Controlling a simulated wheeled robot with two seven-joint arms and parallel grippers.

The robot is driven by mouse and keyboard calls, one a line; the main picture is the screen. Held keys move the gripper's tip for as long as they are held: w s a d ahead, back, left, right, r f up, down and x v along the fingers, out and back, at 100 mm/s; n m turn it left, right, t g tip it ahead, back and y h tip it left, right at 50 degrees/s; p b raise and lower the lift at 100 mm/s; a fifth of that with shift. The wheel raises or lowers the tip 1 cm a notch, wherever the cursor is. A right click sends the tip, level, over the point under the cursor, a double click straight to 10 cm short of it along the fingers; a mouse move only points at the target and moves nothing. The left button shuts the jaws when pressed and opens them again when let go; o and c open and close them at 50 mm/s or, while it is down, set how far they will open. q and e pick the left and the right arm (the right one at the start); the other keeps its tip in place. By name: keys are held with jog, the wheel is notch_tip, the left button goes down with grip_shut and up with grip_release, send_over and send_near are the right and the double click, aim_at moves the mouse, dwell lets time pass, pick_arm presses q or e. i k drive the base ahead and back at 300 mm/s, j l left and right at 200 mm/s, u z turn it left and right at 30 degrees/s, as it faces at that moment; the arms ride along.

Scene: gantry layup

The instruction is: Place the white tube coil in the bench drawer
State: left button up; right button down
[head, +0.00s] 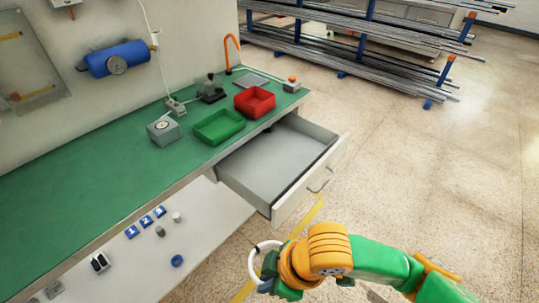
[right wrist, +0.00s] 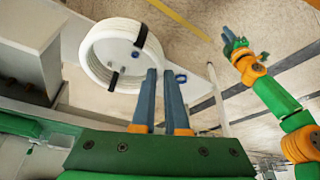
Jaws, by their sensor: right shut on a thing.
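The white tube coil (head: 252,264) is a ring at the bottom middle of the head view, in front of the drawer. It also shows in the right wrist view (right wrist: 91,52), with black ties around it. My right gripper (head: 268,283) is shut on the coil's edge; its fingers (right wrist: 160,80) reach the ring in the wrist view. The bench drawer (head: 302,190) is pulled out and looks empty, and the coil is outside it. My left gripper (right wrist: 235,45) shows small in the right wrist view, apart from the coil; its jaw state is unclear.
The green-topped bench (head: 75,190) carries a green tray (head: 219,127), a red bin (head: 255,101) and a grey box with a dial (head: 164,131). Small parts lie on a white shelf (head: 205,215) below. A rack of metal bars (head: 350,45) stands behind. Floor right of the drawer is clear.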

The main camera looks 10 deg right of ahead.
aim_at(271, 164)
jog(key=i, duration=1)
